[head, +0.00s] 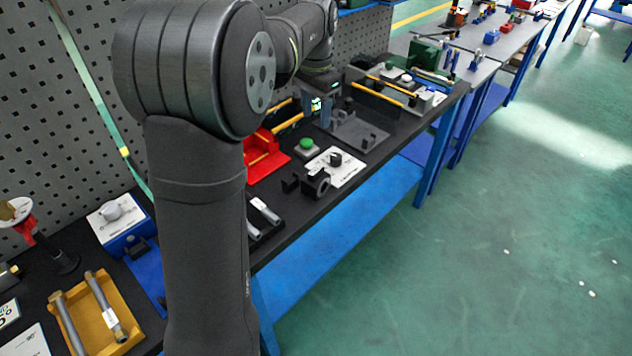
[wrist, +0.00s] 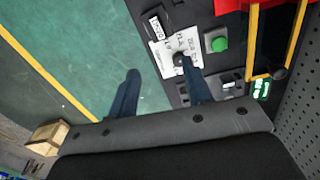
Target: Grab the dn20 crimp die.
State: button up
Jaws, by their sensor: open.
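A dark block with a small white label (wrist: 155,27) shows near the table edge in the wrist view. The label seems to read DN20, but the print is too small to be sure. It seems to match the black block with a round opening (head: 317,184) by the table's front edge in the head view. A small black round piece (head: 336,159) stands on a white printed card (head: 347,172). My gripper (wrist: 158,66) is open and empty, its dark blue fingers spread. In the wrist view one fingertip overlaps the card. The gripper's height is unclear.
A green button (head: 306,144) on a grey box sits beside a red tray (head: 262,158). A grey fixture (head: 358,135) and yellow-railed stand (head: 390,88) lie farther along the bench. A perforated panel (head: 362,32) stands behind. Green floor lies beyond the front edge.

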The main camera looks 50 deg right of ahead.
jog(key=n, duration=0.2)
send_over(316, 170)
jog(key=f, duration=1.1)
jog(key=shift+w+d+f, duration=0.2)
jog(key=shift+f, duration=0.1)
jog(key=shift+s+a+f, duration=0.1)
jog(key=shift+f, duration=1.3)
jog(key=shift+s+a+f, duration=0.1)
jog(key=shift+f, duration=1.25)
grip_shut()
jog(key=shift+r, duration=0.1)
